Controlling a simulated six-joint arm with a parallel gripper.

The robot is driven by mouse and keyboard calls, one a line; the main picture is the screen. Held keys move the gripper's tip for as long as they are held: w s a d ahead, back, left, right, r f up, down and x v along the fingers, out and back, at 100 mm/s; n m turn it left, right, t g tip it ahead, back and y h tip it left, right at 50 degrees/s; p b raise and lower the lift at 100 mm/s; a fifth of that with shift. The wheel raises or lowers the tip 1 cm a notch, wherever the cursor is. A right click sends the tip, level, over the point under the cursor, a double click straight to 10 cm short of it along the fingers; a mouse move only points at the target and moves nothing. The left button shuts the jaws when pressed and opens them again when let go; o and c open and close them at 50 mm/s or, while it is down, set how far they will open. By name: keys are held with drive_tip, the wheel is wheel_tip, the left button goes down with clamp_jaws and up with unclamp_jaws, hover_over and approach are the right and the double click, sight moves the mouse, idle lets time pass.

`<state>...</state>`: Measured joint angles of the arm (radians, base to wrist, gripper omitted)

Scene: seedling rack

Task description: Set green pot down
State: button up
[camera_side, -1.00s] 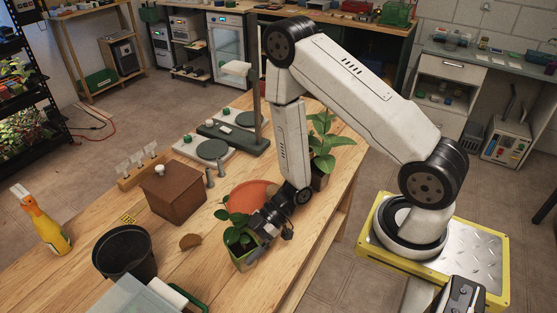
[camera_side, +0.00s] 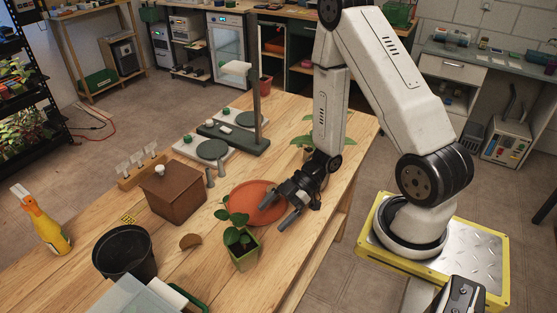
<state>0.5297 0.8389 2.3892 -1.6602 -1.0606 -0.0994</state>
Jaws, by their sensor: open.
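The green pot (camera_side: 244,258) stands upright on the wooden table, with a leafy seedling (camera_side: 238,232) in it. It is in front of the round terracotta-coloured saucer (camera_side: 262,192), on the bare wood. My gripper (camera_side: 286,212) is open and empty, up and to the right of the green pot and apart from it. In the picture its fingers overlap the right part of the saucer.
A brown box (camera_side: 172,193) with a white knob stands left of the saucer. A black pot (camera_side: 123,254) and a yellow spray bottle (camera_side: 47,226) are farther left. A plant behind my arm is partly hidden. Table (camera_side: 270,286) right of the green pot is clear.

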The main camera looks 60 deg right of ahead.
drive_tip(key=shift+s+d+r, duration=0.15)
drive_tip(key=shift+d+r, duration=0.1)
drive_tip(key=shift+d, duration=0.15)
idle(0.4)
drive_tip(key=w+d+r+m+t+h, duration=0.2)
drive_tip(key=w+d+r+m+h, duration=0.2)
drive_tip(key=w+d+m+h, duration=0.45)
drive_tip(key=s+a+r+m+g+h, duration=0.3)
drive_tip(key=s+a+r+m+g, duration=0.1)
drive_tip(key=s+a+r+m, duration=0.1)
drive_tip(key=s+a+r, duration=0.1)
drive_tip(key=s+a, duration=0.1)
drive_tip(key=s, duration=0.1)
drive_tip(key=shift+a+r, duration=0.4)
